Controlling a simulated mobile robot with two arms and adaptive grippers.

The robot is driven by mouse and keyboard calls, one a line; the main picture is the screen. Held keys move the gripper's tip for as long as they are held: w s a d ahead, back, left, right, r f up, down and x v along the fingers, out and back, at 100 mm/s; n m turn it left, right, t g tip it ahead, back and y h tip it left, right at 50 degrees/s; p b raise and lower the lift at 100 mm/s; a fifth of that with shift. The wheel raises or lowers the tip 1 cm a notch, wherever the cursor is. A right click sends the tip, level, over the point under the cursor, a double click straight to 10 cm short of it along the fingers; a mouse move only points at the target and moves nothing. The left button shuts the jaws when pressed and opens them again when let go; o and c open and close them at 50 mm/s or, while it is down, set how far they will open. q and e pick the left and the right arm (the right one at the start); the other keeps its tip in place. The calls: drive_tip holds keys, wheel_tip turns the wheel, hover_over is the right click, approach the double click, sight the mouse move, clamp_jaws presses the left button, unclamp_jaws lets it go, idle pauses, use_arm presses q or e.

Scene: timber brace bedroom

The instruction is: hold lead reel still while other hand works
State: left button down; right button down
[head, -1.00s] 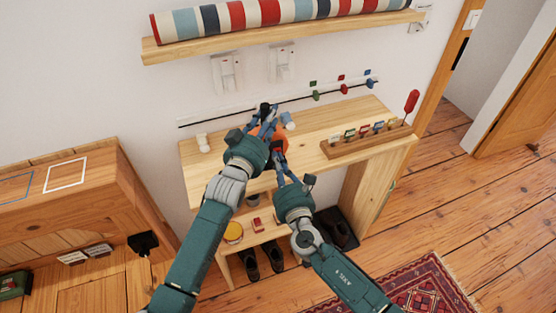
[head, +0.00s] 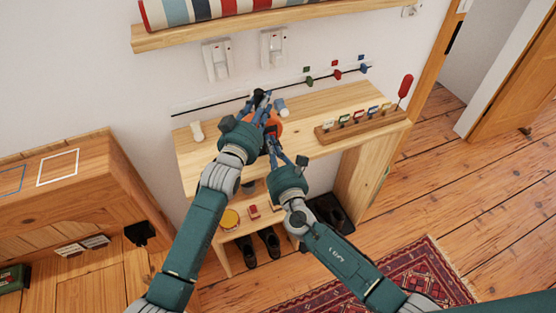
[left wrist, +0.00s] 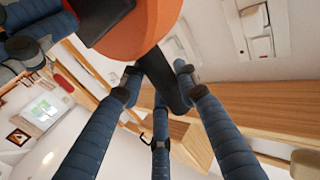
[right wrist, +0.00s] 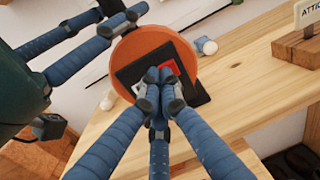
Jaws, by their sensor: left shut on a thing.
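The lead reel shows in the right wrist view as an orange disc (right wrist: 135,50) with a black plate (right wrist: 190,85) and a small red part on its face. In the head view the reel (head: 276,122) is above the wooden bench, mostly hidden by my grippers. My left gripper (head: 262,100) is shut on the reel's black handle (left wrist: 162,85), which sits between its fingers in the left wrist view. My right gripper (right wrist: 158,92) has its fingertips together in front of the black plate. Whether anything is between those tips is hidden.
The wooden bench (head: 310,103) carries a label rack (head: 350,127) and a white peg (head: 197,130). A dark rail (head: 215,108) with coloured clips runs along the wall, below two white switches (head: 218,60). A shelf (head: 175,38) is above; shoes (head: 258,245) stand below.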

use_arm(q)
drive_tip(key=shift+f, duration=0.35)
use_arm(e)
drive_tip(key=v, duration=1.3)
drive_tip(key=shift+d, duration=0.2)
drive_tip(key=shift+s+f, duration=0.15)
use_arm(q)
drive_tip(key=c, duration=1.3)
unclamp_jaws()
drive_tip(key=shift+o, duration=0.5)
drive_tip(key=shift+a, duration=0.1)
drive_tip(key=shift+r, duration=0.1)
drive_tip(key=shift+s, duration=0.15)
